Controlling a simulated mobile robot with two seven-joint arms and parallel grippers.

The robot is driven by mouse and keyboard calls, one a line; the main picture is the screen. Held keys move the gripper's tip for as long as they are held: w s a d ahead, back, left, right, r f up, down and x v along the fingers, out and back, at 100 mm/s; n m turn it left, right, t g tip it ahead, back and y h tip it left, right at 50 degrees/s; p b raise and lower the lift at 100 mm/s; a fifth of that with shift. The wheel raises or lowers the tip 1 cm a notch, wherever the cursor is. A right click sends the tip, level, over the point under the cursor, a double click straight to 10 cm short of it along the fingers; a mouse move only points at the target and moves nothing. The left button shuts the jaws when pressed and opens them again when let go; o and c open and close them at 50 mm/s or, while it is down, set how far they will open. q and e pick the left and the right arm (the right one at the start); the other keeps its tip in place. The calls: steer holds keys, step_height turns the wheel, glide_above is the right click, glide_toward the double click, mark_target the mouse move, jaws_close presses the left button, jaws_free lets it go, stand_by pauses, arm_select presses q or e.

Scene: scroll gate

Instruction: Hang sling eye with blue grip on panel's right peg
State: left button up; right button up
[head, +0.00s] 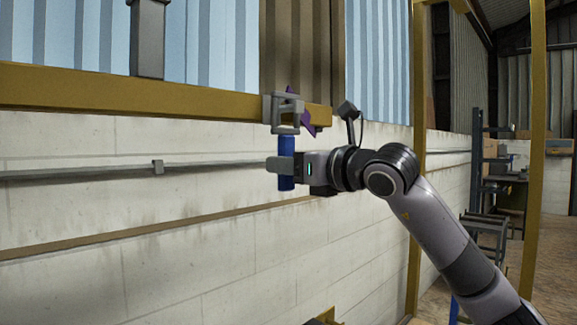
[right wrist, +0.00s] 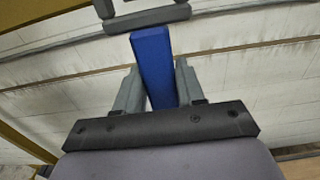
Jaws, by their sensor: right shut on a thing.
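My right gripper (head: 280,166) is shut on the upright blue grip (head: 287,148) and holds it in the air. The grey, squared sling eye (head: 285,129) is above the grip. In the head view it overlaps the yellow beam near the beam's right end; I cannot tell whether they touch. In the right wrist view, the blue grip (right wrist: 152,60) stands between the two fingers of my right gripper (right wrist: 157,82), and part of the grey eye (right wrist: 148,20) shows above. A purple pointed piece (head: 307,122) is partly hidden behind the eye. No peg is clearly seen. My left gripper is not in view.
The yellow beam (head: 150,97) runs across the left, with a grey post (head: 147,40) above it. A thin grey rail (head: 100,172) runs along the pale block wall (head: 190,260). A yellow upright (head: 418,200) stands behind my right arm. Shelving (head: 480,180) is farther right.

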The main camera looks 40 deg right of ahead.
steer(key=shift+r, duration=0.45)
steer(key=shift+s, duration=0.15)
steer(key=s+b, duration=0.3)
steer(key=s, duration=0.3)
steer(key=shift+s+d, duration=0.35)
steer(key=shift+s, duration=0.05)
stand_by(0.3)
steer(key=shift+s+d+b, duration=0.2)
steer(key=shift+s+b, duration=1.1)
steer(key=shift+s, duration=1.2)
